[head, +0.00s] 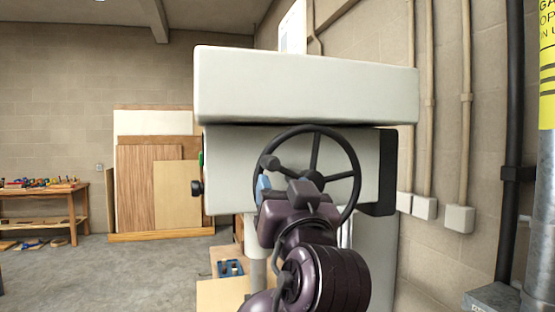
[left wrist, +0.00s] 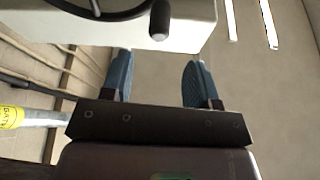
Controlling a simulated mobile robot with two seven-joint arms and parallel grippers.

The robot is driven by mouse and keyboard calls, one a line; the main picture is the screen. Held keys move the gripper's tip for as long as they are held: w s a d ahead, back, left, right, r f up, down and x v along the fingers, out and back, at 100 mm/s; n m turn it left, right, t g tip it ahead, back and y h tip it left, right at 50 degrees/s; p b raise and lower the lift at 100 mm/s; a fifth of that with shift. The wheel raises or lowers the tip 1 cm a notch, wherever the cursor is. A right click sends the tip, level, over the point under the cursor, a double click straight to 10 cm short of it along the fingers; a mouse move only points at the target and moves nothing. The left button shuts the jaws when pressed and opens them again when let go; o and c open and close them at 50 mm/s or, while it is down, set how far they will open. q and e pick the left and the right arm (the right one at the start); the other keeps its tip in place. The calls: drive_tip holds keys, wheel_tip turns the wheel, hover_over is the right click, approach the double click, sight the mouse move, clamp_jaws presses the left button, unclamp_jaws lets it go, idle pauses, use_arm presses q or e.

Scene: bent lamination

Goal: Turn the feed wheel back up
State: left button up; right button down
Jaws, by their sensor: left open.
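The feed wheel (head: 313,176) is a black spoked handwheel on the front of a pale grey machine (head: 300,88). Its crank handle (head: 268,162) is at the left of the rim in the head view. The rim (left wrist: 75,12) and the dark rounded handle (left wrist: 160,20) also show at the top of the left wrist view. My left gripper (head: 265,186) is in front of the wheel's lower left and hides part of it. In the left wrist view its blue fingers (left wrist: 157,60) are spread with nothing between them; the handle is beyond the fingertips. My right gripper is out of sight.
The machine's thick upper body overhangs the wheel. Conduits and grey boxes (head: 459,219) run along the wall at right, near a dark pipe (head: 508,150). Wood panels (head: 150,185) lean at the back left beside a workbench (head: 45,190). The floor at left is mostly clear.

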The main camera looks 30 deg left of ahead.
sight(270, 159)
use_arm(q)
drive_tip(key=p+x, duration=0.2)
drive_tip(key=x, duration=0.7)
drive_tip(key=shift+d+r+p, duration=0.1)
drive_tip(key=shift+p, duration=0.25)
drive_tip(key=shift+x, duration=0.75)
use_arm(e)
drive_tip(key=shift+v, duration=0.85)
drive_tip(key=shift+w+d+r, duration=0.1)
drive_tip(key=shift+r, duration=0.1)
use_arm(q)
clamp_jaws()
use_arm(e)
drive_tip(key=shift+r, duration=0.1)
